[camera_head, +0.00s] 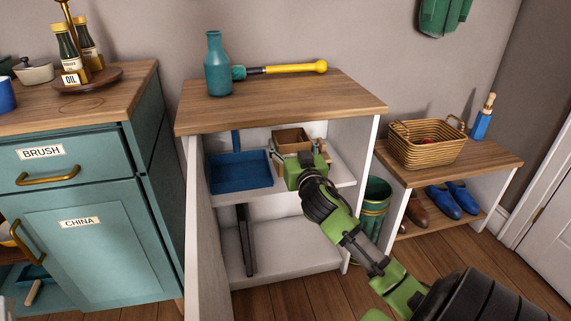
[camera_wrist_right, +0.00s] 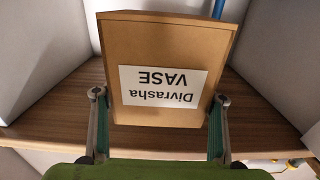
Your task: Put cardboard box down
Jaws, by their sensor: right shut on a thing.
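The cardboard box (camera_head: 291,136) is brown and stands inside the open white cabinet, at its middle shelf (camera_head: 340,177). In the right wrist view the cardboard box (camera_wrist_right: 165,50) fills the middle, with a white label reading "Divrasha VASE" upside down. My right gripper (camera_head: 302,158) reaches into the cabinet from the lower right. In the wrist view its two fingers (camera_wrist_right: 158,115) lie on either side of the box, shut on it. I cannot tell whether the box's underside touches the shelf.
A blue tray (camera_head: 240,173) lies on the shelf left of the box. The wooden cabinet top (camera_head: 290,100) is close above, with a teal bottle (camera_head: 217,65) and a yellow-handled tool (camera_head: 295,68). A white side panel (camera_head: 359,160) bounds the shelf on the right.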

